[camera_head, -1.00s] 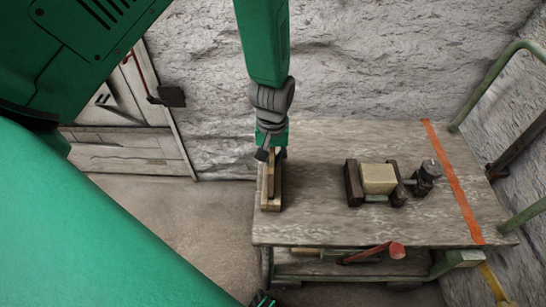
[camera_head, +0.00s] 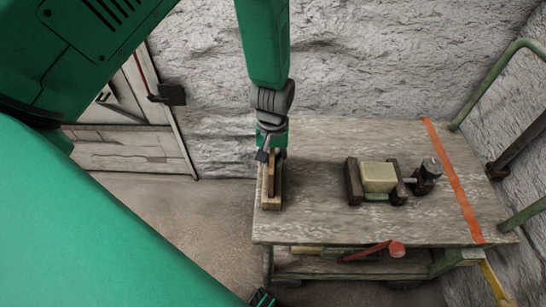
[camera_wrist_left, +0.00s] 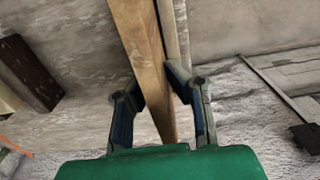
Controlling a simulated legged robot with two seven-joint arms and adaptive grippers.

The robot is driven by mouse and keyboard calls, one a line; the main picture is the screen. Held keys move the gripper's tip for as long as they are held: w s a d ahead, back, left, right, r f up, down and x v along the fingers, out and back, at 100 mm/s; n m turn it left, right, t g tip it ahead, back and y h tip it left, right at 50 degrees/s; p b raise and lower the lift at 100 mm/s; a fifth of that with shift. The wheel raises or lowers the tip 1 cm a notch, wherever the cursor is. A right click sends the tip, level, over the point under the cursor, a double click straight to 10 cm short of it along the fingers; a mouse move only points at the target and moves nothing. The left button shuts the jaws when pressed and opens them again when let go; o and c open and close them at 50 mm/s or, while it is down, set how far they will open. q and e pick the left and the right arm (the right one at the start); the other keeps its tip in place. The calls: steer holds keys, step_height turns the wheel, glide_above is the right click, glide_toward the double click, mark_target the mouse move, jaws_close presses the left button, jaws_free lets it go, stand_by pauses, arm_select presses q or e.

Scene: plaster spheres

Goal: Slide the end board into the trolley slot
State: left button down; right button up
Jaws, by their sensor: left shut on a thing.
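The end board (camera_head: 271,172) is a narrow wooden board at the left end of the trolley top (camera_head: 325,222). My left gripper (camera_head: 268,153) comes down from above and is shut on the board's far part. In the left wrist view the board (camera_wrist_left: 143,55) runs between the two fingers (camera_wrist_left: 160,108). Pale wooden strips (camera_head: 271,205) that seem to form the slot lie along the trolley's left edge. The board stands at or in them; how deep it sits I cannot tell. A strip also shows right beside the board in the wrist view (camera_wrist_left: 171,35).
A vise-like fixture with a pale block (camera_head: 378,178) stands mid-trolley. An orange stripe (camera_head: 455,185) crosses the right side. A red-headed tool (camera_head: 396,250) lies on the lower shelf. A rough rock wall (camera_head: 370,60) is close behind. The trolley top between board and fixture is clear.

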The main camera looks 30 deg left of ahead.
arm_select(q)
steer(key=shift+f+b, duration=0.7)
steer(key=shift+f, duration=0.95)
steer(key=c, duration=1.5)
jaws_free()
steer(key=shift+r+p, duration=2.05)
steer(key=shift+s+f, duration=0.1)
